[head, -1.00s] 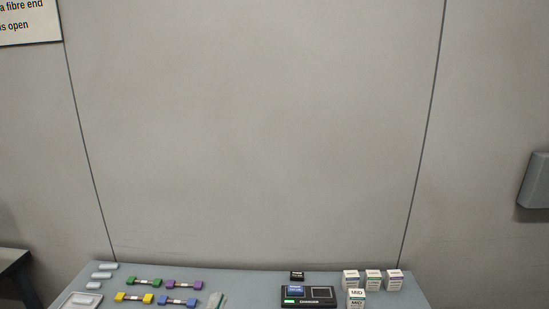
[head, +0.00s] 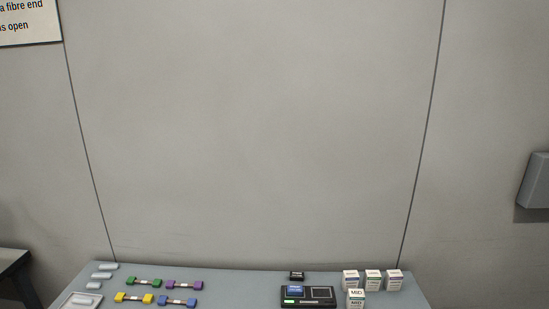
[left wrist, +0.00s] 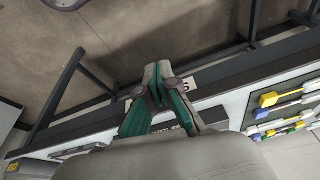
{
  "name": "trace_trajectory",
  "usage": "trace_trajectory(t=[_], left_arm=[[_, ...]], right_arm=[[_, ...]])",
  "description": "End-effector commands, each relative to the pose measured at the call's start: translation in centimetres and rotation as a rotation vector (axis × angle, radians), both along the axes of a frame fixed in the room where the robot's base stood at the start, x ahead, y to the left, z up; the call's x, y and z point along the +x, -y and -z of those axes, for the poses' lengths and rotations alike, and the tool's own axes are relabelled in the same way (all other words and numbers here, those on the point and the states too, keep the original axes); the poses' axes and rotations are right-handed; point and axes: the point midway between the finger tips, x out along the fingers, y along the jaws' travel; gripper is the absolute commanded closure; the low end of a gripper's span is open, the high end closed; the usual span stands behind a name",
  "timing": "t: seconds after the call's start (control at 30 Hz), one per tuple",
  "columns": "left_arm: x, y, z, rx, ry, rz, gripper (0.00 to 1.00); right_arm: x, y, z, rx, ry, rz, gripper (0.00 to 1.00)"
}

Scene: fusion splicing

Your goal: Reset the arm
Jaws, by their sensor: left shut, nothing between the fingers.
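My left gripper (left wrist: 158,84) shows in the left wrist view, with teal fingers and grey tips. The fingertips are together with nothing between them. They are in front of the table edge, apart from the objects on it. No gripper shows in the head view, and my right gripper is in neither view.
The table (head: 240,290) holds green (head: 144,281), purple (head: 184,285), yellow (head: 134,298) and blue (head: 178,301) pieces. A black device (head: 308,296) and several white boxes (head: 373,280) stand to the right. A tray (head: 70,300) is at the left. The table's middle is clear.

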Motion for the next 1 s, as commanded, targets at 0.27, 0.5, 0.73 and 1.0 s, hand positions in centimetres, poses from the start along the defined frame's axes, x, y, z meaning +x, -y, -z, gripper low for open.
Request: trace_trajectory(t=[0.27, 0.5, 0.73, 1.0], left_arm=[[-0.3, 0.1, 11.0, 0.005, -0.05, 0.008, 1.0], [-5.3, -0.6, 24.0, 0.012, -0.11, 0.02, 1.0], [-13.4, -1.9, 32.4, 0.019, -0.161, 0.032, 1.0], [-19.0, -3.1, 35.3, 0.024, -0.185, 0.041, 1.0]], right_arm=[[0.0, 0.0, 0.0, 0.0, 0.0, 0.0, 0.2], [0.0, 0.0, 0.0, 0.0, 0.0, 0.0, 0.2], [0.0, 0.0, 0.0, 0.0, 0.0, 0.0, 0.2], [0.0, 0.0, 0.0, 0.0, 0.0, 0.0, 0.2]])
